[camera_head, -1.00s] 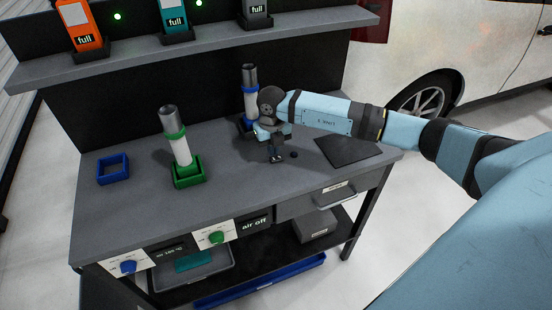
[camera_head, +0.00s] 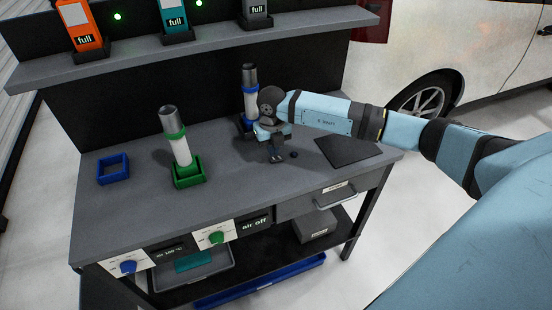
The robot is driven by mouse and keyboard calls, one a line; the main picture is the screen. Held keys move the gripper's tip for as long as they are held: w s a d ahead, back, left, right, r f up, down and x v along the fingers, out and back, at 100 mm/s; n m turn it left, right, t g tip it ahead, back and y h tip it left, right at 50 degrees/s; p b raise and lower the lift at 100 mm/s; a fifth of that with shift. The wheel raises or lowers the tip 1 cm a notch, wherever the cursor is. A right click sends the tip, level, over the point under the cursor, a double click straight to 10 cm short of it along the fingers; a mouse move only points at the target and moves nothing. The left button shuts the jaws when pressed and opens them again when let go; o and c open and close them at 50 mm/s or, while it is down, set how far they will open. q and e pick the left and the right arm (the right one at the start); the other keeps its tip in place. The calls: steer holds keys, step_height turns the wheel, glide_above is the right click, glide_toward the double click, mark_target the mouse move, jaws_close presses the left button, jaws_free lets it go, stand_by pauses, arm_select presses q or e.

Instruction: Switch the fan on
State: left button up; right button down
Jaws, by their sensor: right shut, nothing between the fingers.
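A green knob (camera_head: 216,237) sits on a white panel on the bench's front edge. The dark display (camera_head: 255,224) beside it reads "air off". A blue knob (camera_head: 128,267) sits on another white panel further left, with a dark display (camera_head: 170,252) that seems to show a temperature. My right gripper (camera_head: 277,160) is shut and empty, pointing down at the bench top behind and to the right of the green knob, well apart from it. My left gripper is not in view.
On the bench (camera_head: 240,190) stand a green holder (camera_head: 188,178) with a metal-topped tube (camera_head: 178,140), an empty blue square frame (camera_head: 113,170), and another tube (camera_head: 249,90) behind my right gripper. A dark flat pad (camera_head: 347,150) lies at right. The front bench top is clear.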

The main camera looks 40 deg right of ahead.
mark_target(273, 159)
steer(key=shift+f+b, duration=0.85)
steer(key=shift+f, duration=0.5)
stand_by(0.8)
steer(key=shift+r, duration=0.1)
steer(key=shift+r+p, duration=2.25)
steer(key=shift+r, duration=1.2)
